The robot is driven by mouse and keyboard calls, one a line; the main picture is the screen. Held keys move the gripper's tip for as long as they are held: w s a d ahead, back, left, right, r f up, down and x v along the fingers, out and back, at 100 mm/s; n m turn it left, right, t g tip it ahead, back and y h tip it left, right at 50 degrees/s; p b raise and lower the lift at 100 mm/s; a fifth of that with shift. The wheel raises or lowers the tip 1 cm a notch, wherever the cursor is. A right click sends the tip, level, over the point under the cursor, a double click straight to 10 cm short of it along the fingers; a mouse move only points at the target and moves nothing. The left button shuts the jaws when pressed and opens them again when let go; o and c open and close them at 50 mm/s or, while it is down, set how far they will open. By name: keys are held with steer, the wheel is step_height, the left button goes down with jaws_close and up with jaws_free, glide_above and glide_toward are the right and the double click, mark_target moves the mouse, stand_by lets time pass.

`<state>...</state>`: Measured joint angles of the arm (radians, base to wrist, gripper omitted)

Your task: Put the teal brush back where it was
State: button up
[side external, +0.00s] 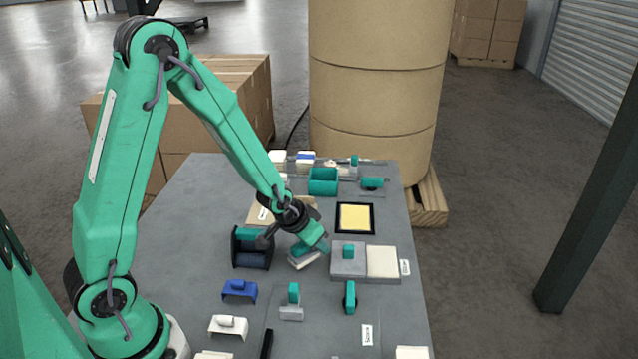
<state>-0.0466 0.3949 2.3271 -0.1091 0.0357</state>
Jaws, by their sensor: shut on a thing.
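My gripper (318,241) is over the middle of the grey table, just left of a grey block with a teal knob. It is shut on what looks like the teal brush (303,252), a teal-topped piece with a pale lower edge. The brush is tilted and close to the table top; I cannot tell whether it touches it. My gripper partly hides it. A black stand (252,260) with a teal piece across its top is just left of the brush. I cannot tell which spot the brush came from.
The grey block (340,268) and a cream pad (383,263) lie right of my gripper. A black-framed yellow pad (355,218) and teal box (323,181) are behind. Blue (239,291) and white (228,327) brackets and teal-handled tools (292,297) (350,297) are in front. The table's left side is clear.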

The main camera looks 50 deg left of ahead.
mark_target(293, 248)
steer(key=shift+f, duration=0.4)
steer(key=o, duration=1)
steer(key=shift+r, duration=0.15)
steer(key=shift+r, duration=0.45)
steer(key=shift+v, duration=6)
steer(key=shift+s+a, duration=0.1)
steer(key=shift+a, duration=0.1)
